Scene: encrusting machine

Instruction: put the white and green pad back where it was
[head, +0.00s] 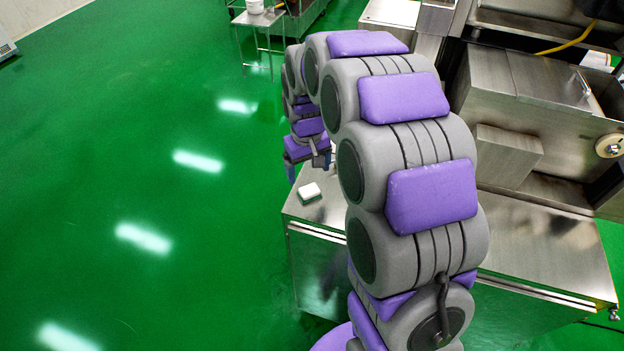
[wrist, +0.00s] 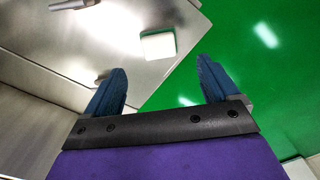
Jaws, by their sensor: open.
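The white and green pad (head: 310,193) lies on the steel top of a low cabinet, near its left corner in the head view. My gripper (head: 308,170) is above and a little behind the pad in the head view. In the wrist view my gripper (wrist: 160,85) has its two blue fingers spread wide with nothing between them, and the pad lies beyond the fingertips, apart from them.
The steel cabinet top (head: 520,235) runs to the right under a large steel machine (head: 540,90). A small metal table (head: 258,20) with a white container (head: 254,6) stands at the back. The green floor (head: 130,170) to the left is mostly clear.

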